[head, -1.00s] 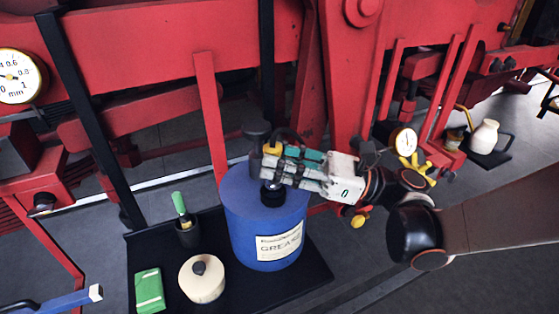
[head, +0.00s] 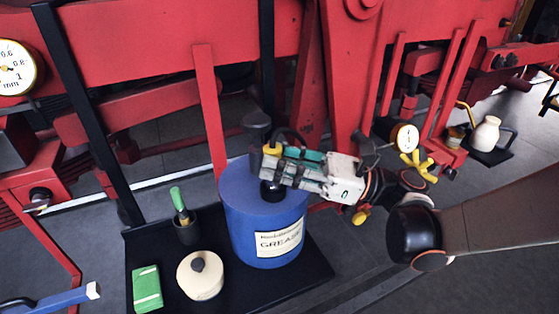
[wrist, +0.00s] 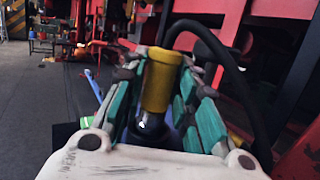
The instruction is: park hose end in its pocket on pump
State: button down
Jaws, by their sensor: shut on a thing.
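The pump is a blue grease drum (head: 262,235) on a black tray (head: 318,262), with a black knob handle (head: 257,120) and a black fitting (head: 272,190) on its top. My gripper (head: 277,158) is over the drum's top, shut on the yellow hose end (head: 271,150). In the wrist view the yellow hose end (wrist: 160,82) stands roughly upright between the green finger pads, with a dark shiny part (wrist: 150,127) below it. A black hose (wrist: 232,78) arcs away to the right. I cannot tell whether the hose end touches the pocket; the fingers hide part of the area.
A cream pot (head: 200,277), a green box (head: 146,289) and a green-handled brush in a dark cup (head: 186,230) stand on the tray, left of the drum. Red machine frame (head: 345,90) rises close behind.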

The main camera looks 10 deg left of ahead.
jog(key=shift+f+b, duration=0.85)
jog(key=shift+f, duration=0.1)
jog(key=c, duration=1.2)
grip_release()
